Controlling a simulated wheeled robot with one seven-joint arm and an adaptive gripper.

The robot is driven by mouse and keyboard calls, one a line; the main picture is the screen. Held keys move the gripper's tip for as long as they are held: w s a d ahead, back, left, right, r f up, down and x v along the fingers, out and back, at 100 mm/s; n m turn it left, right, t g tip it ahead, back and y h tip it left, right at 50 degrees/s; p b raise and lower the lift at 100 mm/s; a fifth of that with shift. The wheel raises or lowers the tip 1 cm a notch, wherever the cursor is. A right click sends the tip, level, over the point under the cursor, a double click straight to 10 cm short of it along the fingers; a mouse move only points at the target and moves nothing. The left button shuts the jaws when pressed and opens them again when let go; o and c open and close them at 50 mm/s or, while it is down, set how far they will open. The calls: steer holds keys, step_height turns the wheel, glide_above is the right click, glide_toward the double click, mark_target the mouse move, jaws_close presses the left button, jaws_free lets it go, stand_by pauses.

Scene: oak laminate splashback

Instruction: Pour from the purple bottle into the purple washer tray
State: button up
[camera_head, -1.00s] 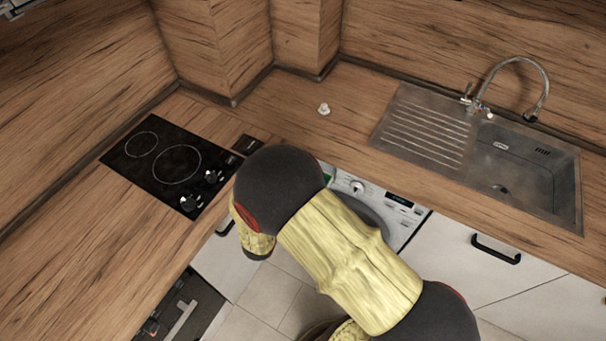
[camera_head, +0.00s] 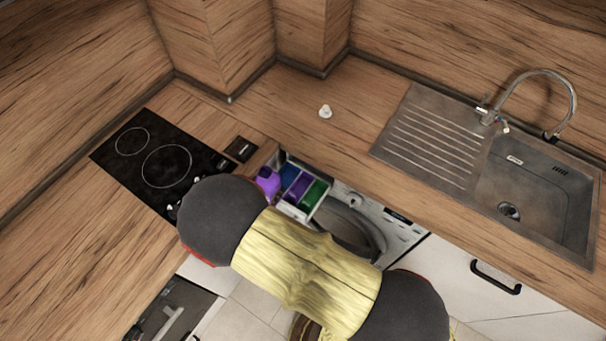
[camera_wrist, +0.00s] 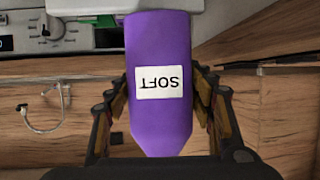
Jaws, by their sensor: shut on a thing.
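The purple bottle (camera_head: 267,182) shows beside the left end of the open washer drawer in the head view, partly hidden by my arm. In the wrist view the bottle (camera_wrist: 158,60) fills the middle, its white SOFT label upside down and its narrow end toward the picture's bottom. My gripper (camera_wrist: 162,98) is shut on it, one finger on each side. In the head view my gripper is hidden behind my arm. The purple washer tray (camera_head: 298,187) is the middle compartment, between blue (camera_head: 288,174) and green (camera_head: 315,194) ones. I cannot tell whether anything flows.
A small white cap-like thing (camera_head: 325,112) sits on the wooden counter behind the drawer. A black hob (camera_head: 150,160) is at left and a metal sink (camera_head: 535,195) at right. The washer (camera_head: 395,228) stands under the counter.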

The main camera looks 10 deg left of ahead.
steer(key=shift+r, duration=0.2)
steer(key=shift+r, duration=0.1)
steer(key=shift+r+m+g+y+p, duration=0.3)
steer(key=shift+g+y+p, duration=0.25)
steer(key=shift+g, duration=0.25)
steer(key=shift+w+d+m+g+y, duration=0.15)
steer(key=shift+m+g+y, duration=0.25)
steer(key=shift+g, duration=0.3)
steer(key=shift+w+d+m+g+y+b, duration=0.2)
steer(key=shift+g+y+b, duration=0.35)
steer(key=shift+b, duration=0.3)
steer(key=shift+w+d+m+g+y+b, duration=0.1)
steer(key=shift+m+g+y+b, duration=0.1)
steer(key=shift+g+y+b, duration=0.4)
steer(key=shift+f+g+b, duration=0.25)
steer(key=shift+b, duration=0.2)
steer(key=shift+s+a+r, duration=0.1)
steer(key=shift+a, duration=0.05)
steer(key=shift+f+g+b, duration=0.3)
steer(key=shift+f+b, duration=0.2)
steer(key=shift+b, duration=0.1)
steer(key=shift+s+a+f+m+g+y+b, duration=0.2)
steer(key=shift+f+g+y+b, duration=0.2)
steer(key=shift+f+b, duration=0.25)
steer(key=shift+s+a+f+m+g+y+b, duration=0.1)
steer(key=shift+f+m+g+y+b, duration=0.15)
steer(key=shift+f+y+b, duration=0.35)
stand_by(0.7)
